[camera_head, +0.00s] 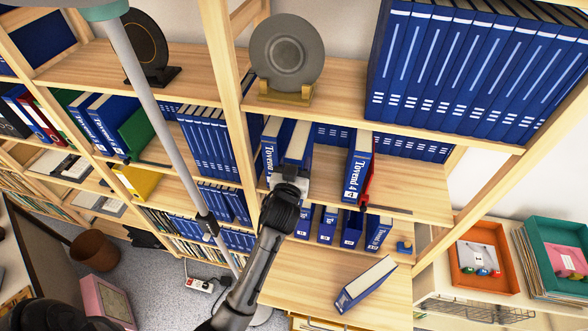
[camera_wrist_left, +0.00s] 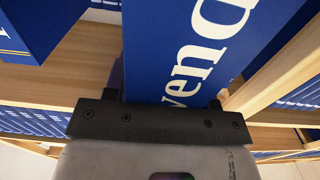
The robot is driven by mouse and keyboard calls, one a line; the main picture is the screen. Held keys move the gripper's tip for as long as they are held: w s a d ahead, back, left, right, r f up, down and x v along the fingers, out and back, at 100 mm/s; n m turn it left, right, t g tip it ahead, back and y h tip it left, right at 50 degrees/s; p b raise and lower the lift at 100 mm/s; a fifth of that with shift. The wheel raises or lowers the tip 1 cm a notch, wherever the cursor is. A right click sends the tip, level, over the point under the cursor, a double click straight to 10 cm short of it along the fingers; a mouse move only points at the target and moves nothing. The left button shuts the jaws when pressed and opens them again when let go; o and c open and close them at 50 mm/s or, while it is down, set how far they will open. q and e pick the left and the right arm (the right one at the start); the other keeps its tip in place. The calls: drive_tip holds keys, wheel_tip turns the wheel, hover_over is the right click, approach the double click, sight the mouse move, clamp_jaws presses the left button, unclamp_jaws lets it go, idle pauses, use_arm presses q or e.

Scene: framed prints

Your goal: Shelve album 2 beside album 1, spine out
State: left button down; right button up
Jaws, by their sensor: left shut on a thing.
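My left gripper (camera_head: 290,184) is shut on a blue album (camera_head: 299,143) at the middle shelf. This album stands roughly upright with its spine toward the gripper; its number is hidden. In the left wrist view, my gripper (camera_wrist_left: 165,98) grips the album's blue spine (camera_wrist_left: 195,50), with large white letters "vend" visible. Another blue album (camera_head: 270,150) marked "Tovend" stands just left of the held one; I cannot read its number or tell whether they touch. In the left wrist view a blue album (camera_wrist_left: 40,30) is at upper left. My right gripper is not in view.
A shelf upright (camera_head: 232,100) is close on the left. A blue and white album (camera_head: 365,284) lies on the lower surface (camera_head: 310,275).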

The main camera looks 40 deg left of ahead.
use_arm(q)
drive_tip(key=b+x, duration=0.2)
drive_tip(key=x, duration=0.5)
drive_tip(key=shift+w+f, duration=0.25)
drive_tip(key=shift+f, duration=0.15)
idle(0.3)
drive_tip(key=shift+a, duration=0.1)
idle(0.3)
drive_tip(key=c, duration=0.7)
unclamp_jaws()
drive_tip(key=o, duration=0.3)
drive_tip(key=shift+f, duration=0.15)
drive_tip(key=shift+o, duration=0.2)
drive_tip(key=b+v, duration=0.3)
drive_tip(key=v, duration=1)
drive_tip(key=shift+s, duration=0.4)
